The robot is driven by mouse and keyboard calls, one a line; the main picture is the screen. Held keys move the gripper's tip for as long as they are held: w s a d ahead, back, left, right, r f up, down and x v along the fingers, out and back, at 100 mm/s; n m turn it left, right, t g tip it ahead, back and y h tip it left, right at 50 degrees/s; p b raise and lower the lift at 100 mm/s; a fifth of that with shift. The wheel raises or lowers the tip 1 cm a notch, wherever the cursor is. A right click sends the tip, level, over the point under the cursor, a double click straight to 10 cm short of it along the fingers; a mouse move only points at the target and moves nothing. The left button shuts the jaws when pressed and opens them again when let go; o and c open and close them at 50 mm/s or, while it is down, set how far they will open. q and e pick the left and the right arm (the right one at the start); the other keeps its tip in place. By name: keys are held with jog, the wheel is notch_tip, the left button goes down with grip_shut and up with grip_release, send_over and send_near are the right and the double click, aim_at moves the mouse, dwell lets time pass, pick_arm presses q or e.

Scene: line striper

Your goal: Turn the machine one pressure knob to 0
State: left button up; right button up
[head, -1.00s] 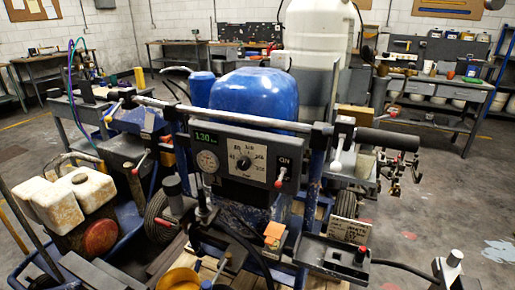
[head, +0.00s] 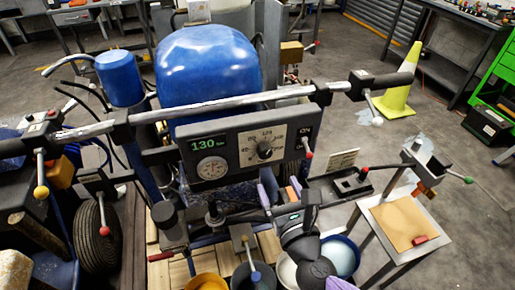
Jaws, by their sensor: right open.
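The striper's grey control panel (head: 236,146) faces me below the handlebar. Its black pressure knob (head: 264,150) sits on a pale numbered dial; its exact pointer setting is too small to read. The green display (head: 208,143) reads 130, and a round gauge (head: 212,169) is below it. My left gripper is not in view.
The handlebar (head: 220,106) crosses above the panel. A red-tipped switch (head: 308,154) sits at the panel's right end. Several buckets, including a yellow one (head: 207,282), stand below. A small stand (head: 402,222) is at right, and a yellow-green cone (head: 402,82) stands behind.

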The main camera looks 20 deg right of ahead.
aim_at(266, 155)
jog(key=w, duration=0.9)
jog(key=shift+w, duration=0.4)
grip_shut()
